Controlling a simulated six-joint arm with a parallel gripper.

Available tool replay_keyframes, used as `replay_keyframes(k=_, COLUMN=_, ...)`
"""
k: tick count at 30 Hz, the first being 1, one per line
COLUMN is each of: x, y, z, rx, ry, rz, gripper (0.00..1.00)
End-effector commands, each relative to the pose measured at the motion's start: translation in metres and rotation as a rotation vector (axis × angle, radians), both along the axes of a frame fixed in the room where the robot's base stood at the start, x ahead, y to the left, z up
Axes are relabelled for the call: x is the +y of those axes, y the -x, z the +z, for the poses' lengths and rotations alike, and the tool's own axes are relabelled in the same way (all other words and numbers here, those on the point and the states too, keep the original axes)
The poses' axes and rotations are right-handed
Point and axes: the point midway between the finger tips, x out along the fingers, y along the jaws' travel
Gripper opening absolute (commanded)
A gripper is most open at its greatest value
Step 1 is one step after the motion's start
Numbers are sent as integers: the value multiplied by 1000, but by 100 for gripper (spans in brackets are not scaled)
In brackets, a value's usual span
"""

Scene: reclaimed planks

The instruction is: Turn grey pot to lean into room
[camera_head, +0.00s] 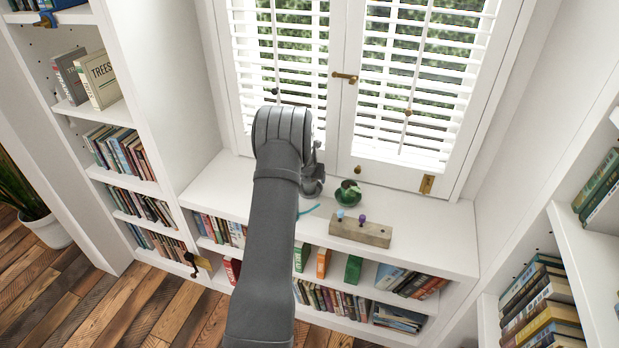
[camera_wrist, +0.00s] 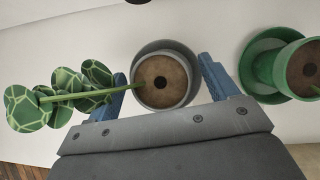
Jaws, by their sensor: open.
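The grey pot (camera_wrist: 184,94) shows in the wrist view from above, with brown soil and a dark centre. A green stem (camera_wrist: 90,95) runs from it to the left, ending in several patterned round leaves (camera_wrist: 25,110). My gripper (camera_wrist: 168,78) is open, one blue finger on each side of the pot. The left finger lies under or beside the stem; I cannot tell if either finger touches the pot. In the head view my arm and gripper (camera_head: 314,165) are over the white sill, and most of the grey pot and plant is hidden there.
A green pot on a green saucer (camera_wrist: 256,68) stands close right of my gripper; it also shows in the head view (camera_head: 348,195). A wooden block (camera_head: 365,234) with blue and purple knobs sits near the sill's front. Shuttered windows (camera_head: 420,80) rise behind. The sill's right end is clear.

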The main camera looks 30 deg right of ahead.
Motion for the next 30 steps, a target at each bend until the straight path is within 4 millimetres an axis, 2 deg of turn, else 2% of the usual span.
replay_keyframes(k=8, x=5, y=7, z=19, rx=-2, ry=1, rz=0, gripper=79)
replay_keyframes(k=30, x=44, y=60, z=132, rx=-2, ry=2, rz=0, gripper=79)
